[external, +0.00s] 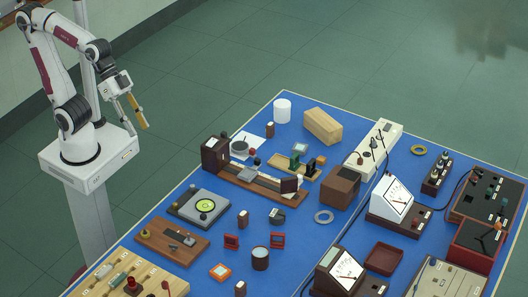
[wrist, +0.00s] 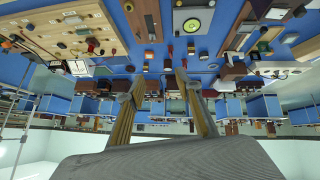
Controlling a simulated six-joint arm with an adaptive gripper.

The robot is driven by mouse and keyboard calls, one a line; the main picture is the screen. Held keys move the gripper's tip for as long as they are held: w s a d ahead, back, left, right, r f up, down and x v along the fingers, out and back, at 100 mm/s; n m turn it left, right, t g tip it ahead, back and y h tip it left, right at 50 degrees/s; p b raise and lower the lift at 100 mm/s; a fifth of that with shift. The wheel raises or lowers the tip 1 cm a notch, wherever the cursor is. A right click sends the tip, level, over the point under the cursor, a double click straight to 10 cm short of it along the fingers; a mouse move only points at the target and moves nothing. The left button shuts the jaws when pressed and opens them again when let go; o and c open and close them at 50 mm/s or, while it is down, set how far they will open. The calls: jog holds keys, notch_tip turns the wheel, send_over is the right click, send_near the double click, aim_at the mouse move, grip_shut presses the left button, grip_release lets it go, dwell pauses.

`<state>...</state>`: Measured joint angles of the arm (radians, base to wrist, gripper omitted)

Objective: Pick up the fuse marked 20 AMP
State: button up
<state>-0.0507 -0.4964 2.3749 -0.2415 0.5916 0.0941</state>
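No 20 AMP marking can be read in either view, so I cannot tell which piece is that fuse. A pale wooden board (external: 142,272) at the near left corner of the blue table bears several small cylindrical parts, among them a green one (external: 119,280). A pale wooden board (wrist: 62,22) with small parts also shows at the upper left of the wrist view. My gripper (external: 141,120) is raised beyond the table's left edge, apart from everything on it. In the wrist view its two tan fingers (wrist: 158,86) stand apart with nothing between them.
The blue table (external: 298,233) is crowded. A brown board (external: 160,244) and a grey plate with a green dial (external: 184,216) lie near the left edge. A rail bench (external: 262,183), meters (external: 390,203) and a wooden block (external: 323,125) stand farther right. Small blue gaps lie between them.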

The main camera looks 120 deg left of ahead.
jog(key=w+a+n+t+y, duration=0.25)
jog(key=w+a, duration=0.35)
jog(key=w, duration=0.6)
jog(key=w+a+n+t+y, duration=0.1)
jog(key=w+a+n, duration=0.3)
jog(key=w+a, duration=0.55)
jog(key=w+a+f+n+g+y, duration=0.1)
jog(key=w+a+f+n+y, duration=0.15)
jog(key=a, duration=0.35)
jog(key=w+a+f+n+g+y, duration=0.1)
jog(key=w+a+f+n+y, duration=0.1)
jog(key=w+a+f+y, duration=0.3)
jog(key=n+g+y, duration=0.4)
jog(key=n+g, duration=0.3)
jog(key=g, duration=0.4)
send_near(270, 131)
notch_tip(270, 131, up, 3)
jog(key=s+d, duration=0.1)
jog(key=d, duration=0.1)
jog(key=shift+s+a+t, duration=0.1)
jog(key=shift+a+t, duration=0.1)
jog(key=shift+t, duration=0.05)
jog(key=shift+m, duration=0.3)
jog(key=shift+x, duration=3)
